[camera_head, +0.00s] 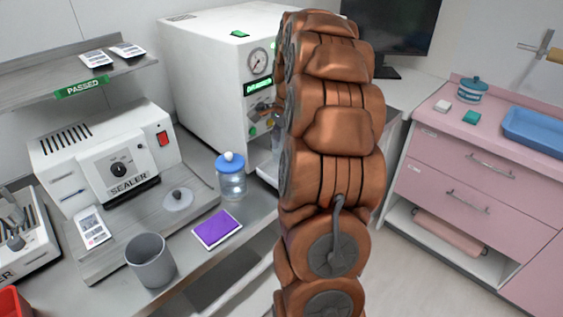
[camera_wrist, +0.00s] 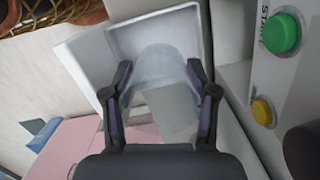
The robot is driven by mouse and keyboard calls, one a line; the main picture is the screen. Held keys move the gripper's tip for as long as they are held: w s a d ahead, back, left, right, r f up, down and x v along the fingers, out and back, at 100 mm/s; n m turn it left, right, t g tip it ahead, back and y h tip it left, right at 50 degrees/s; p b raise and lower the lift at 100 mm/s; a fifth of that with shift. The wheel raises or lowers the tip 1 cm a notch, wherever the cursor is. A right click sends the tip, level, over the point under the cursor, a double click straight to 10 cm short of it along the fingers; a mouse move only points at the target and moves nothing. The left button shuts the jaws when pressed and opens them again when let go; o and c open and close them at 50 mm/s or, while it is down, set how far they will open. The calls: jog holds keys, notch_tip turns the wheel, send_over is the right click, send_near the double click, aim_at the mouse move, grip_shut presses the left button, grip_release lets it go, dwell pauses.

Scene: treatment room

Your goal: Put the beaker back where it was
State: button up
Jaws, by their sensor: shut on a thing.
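In the wrist view my gripper (camera_wrist: 160,90) is shut on a clear, see-through beaker (camera_wrist: 168,66), with one finger on each side of it. The beaker is in front of a white, open box-like surface with raised edges (camera_wrist: 125,38). I cannot tell whether its base touches that surface. In the head view my copper-coloured arm hides most of my gripper and the beaker, beside the front of the white machine with a gauge (camera_head: 205,65).
Close right in the wrist view are a green button (camera_wrist: 283,33) and a yellow button (camera_wrist: 262,110). The left bench holds a sealer (camera_head: 110,150), grey cup (camera_head: 150,262), blue-lidded jar (camera_head: 231,182) and purple pad (camera_head: 217,230). A pink cabinet (camera_head: 480,170) stands right.

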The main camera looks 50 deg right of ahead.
jog(key=shift+f+p, duration=0.6)
jog(key=shift+f, duration=2.25)
jog(key=shift+f, duration=0.15)
jog(key=o, duration=1.2)
notch_tip(320, 180, up, 12)
jog(key=d+b, duration=0.1)
jog(key=b, duration=0.2)
jog(key=shift+s+d, duration=0.2)
jog(key=shift+s, duration=0.05)
